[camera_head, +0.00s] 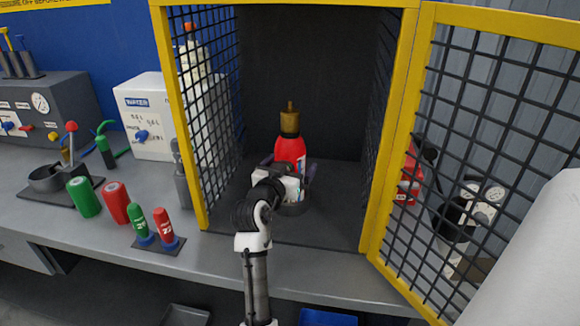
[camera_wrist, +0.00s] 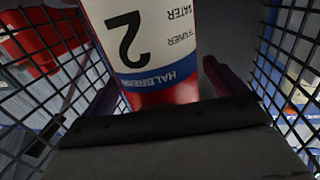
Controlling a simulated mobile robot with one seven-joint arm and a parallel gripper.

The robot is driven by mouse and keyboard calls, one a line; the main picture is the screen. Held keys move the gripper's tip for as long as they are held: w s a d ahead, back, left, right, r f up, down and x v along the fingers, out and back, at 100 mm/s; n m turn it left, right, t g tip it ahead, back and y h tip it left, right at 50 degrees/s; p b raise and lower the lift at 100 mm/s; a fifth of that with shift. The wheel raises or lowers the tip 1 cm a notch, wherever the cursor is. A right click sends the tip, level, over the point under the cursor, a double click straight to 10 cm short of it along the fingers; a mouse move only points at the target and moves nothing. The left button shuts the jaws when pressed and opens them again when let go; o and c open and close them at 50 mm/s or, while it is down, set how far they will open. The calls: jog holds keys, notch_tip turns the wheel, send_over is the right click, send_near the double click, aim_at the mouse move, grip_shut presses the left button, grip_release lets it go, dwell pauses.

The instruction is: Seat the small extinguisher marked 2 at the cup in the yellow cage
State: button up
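The small red extinguisher (camera_head: 290,150) with a brass top stands upright inside the yellow cage (camera_head: 411,110). Its white label with a black 2 shows upside down in the wrist view (camera_wrist: 150,35). My gripper (camera_head: 289,168) is inside the cage at the extinguisher's lower body, with one finger on each side. In the wrist view the fingers (camera_wrist: 163,92) look spread, with slim gaps beside the red body.
The mesh door (camera_head: 480,130) stands open to the right. Mesh walls flank my gripper closely. Left of the cage, green and red cylinders (camera_head: 115,203) and a small rack (camera_head: 160,245) stand on the grey bench (camera_head: 90,240). A white water box (camera_head: 150,115) stands behind.

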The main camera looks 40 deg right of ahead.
jog(key=shift+f, duration=0.5)
jog(key=r+b+v, duration=0.1)
jog(key=b+v, duration=0.2)
jog(key=v, duration=1)
jog(key=shift+s+a+b, duration=0.2)
jog(key=shift+a+b, duration=0.1)
jog(key=shift+a, duration=0.05)
